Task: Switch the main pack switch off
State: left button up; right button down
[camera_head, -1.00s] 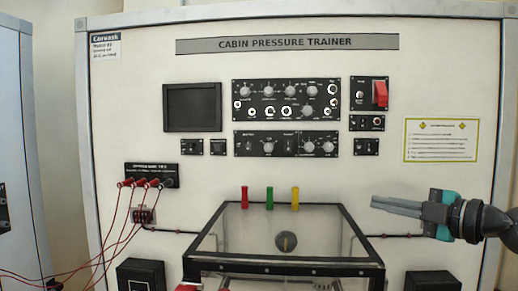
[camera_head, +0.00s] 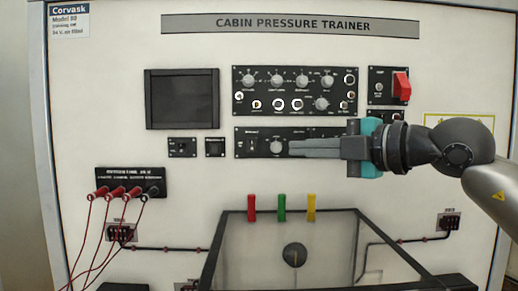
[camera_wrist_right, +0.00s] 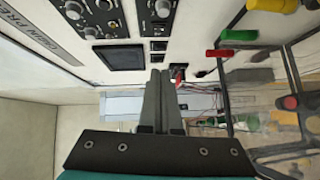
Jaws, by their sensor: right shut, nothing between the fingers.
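The trainer's lower dark control panel (camera_head: 245,133) carries a small toggle at its left end (camera_head: 250,144) and a round knob (camera_head: 277,147). I cannot read the labels, so I cannot tell which control is the main pack switch. My right gripper (camera_head: 290,147) is shut and empty, its fingers pointing left. In the head view it overlaps this panel just right of the knob and hides much of its right part. The gap to the panel cannot be judged. The shut fingers (camera_wrist_right: 158,76) also show in the right wrist view. My left gripper is not in view.
The upper knob panel (camera_head: 295,90) and a panel with a red switch cover (camera_head: 400,84) lie above. The dark screen (camera_head: 182,98) is at left. Red cables (camera_head: 88,230) hang at lower left. A clear box (camera_head: 330,250) with coloured handles juts out below.

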aim_at(252, 146)
jog(key=shift+w+d+p+x, duration=0.35)
jog(key=shift+p+x, duration=0.5)
jog(key=shift+x, duration=1.3)
jog(key=shift+w+d+p+x, duration=0.3)
jog(key=shift+p+x, duration=0.55)
jog(key=shift+x, duration=1.3)
jog(key=shift+w+d+p+x, duration=0.35)
jog(key=shift+p+x, duration=0.5)
jog(key=shift+x, duration=1.3)
jog(key=shift+f, duration=0.1)
